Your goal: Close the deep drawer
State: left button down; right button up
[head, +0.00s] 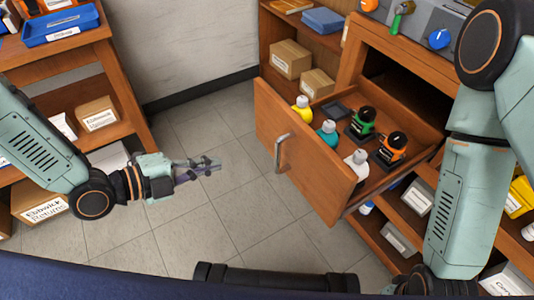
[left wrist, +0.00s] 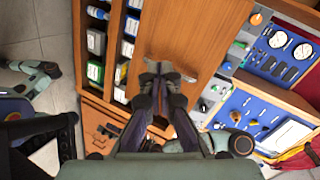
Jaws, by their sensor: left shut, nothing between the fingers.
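The deep drawer (head: 304,172) is pulled well out of the wooden bench in the head view. Its front carries a metal bar handle (head: 281,152). Inside stand several bottles, yellow, teal and white-topped, and two black tools with green and orange parts. My left gripper (head: 212,166) is shut and empty, to the left of the drawer front, with a gap to the handle. In the left wrist view the closed fingertips (left wrist: 162,70) show before a brown wooden panel (left wrist: 185,35). My right arm shows at the right, but its gripper is hidden.
A shelf unit (head: 125,85) with boxes and a blue tray (head: 60,28) stands at the left. Cardboard boxes (head: 290,58) sit on a shelf behind the drawer. Open shelves with boxes lie below the drawer. The tiled floor (head: 200,235) before the drawer is clear.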

pick_arm(q)
jog(key=w+d+f+m+b, duration=0.2)
jog(key=w+d+m+b, duration=0.2)
jog(key=w+d, duration=0.3)
jog(key=d+b, duration=0.1)
jog(key=d, duration=0.3)
jog(key=shift+w+d+h, duration=0.3)
jog(key=shift+w+d, duration=0.1)
dwell(0.5)
jog(key=shift+w, duration=0.1)
dwell(0.3)
